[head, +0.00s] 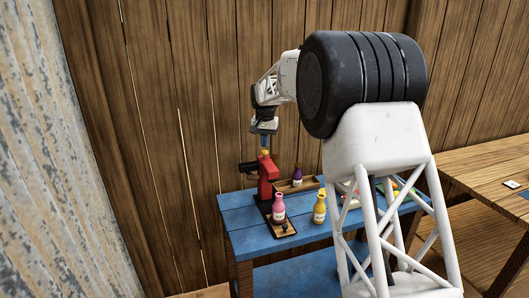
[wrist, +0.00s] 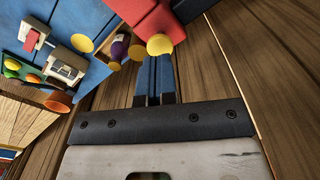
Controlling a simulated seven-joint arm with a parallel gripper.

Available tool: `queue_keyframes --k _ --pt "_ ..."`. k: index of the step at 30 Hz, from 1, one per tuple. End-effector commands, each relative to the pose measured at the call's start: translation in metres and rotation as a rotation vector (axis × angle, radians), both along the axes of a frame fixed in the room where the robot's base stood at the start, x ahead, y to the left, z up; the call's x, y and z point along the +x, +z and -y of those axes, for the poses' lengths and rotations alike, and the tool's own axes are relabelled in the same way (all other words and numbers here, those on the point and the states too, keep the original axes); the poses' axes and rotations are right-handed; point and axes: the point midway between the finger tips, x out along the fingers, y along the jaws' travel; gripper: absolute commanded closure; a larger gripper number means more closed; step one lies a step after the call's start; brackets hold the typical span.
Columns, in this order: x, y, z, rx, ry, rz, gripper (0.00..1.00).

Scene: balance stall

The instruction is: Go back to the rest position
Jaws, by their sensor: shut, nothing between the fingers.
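My gripper (head: 265,146) is shut and empty, pointing down above the red stand (head: 268,175) on the blue table (head: 238,218). In the wrist view its blue fingers (wrist: 154,62) lie together, with their tips close to the yellow cap (wrist: 159,44) by the red stand. I cannot tell whether they touch. My arm reaches over from the right in the head view.
A pink bottle (head: 278,207) stands at the stand's foot, and a yellow bottle (head: 319,208) stands to its right. A plank wall (head: 225,100) rises behind. A wooden table (head: 470,163) is at right.

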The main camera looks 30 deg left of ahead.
Motion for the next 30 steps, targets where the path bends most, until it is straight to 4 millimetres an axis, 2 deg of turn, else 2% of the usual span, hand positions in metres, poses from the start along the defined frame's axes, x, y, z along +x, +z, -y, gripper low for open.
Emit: queue_keyframes --k 20,26,30 --pt "0.0 0.001 0.003 0.0 -0.001 0.001 1.0" --pt "-0.002 0.013 0.022 0.003 -0.008 0.005 1.0" --pt "-0.005 0.028 0.05 0.008 -0.017 0.012 1.0"
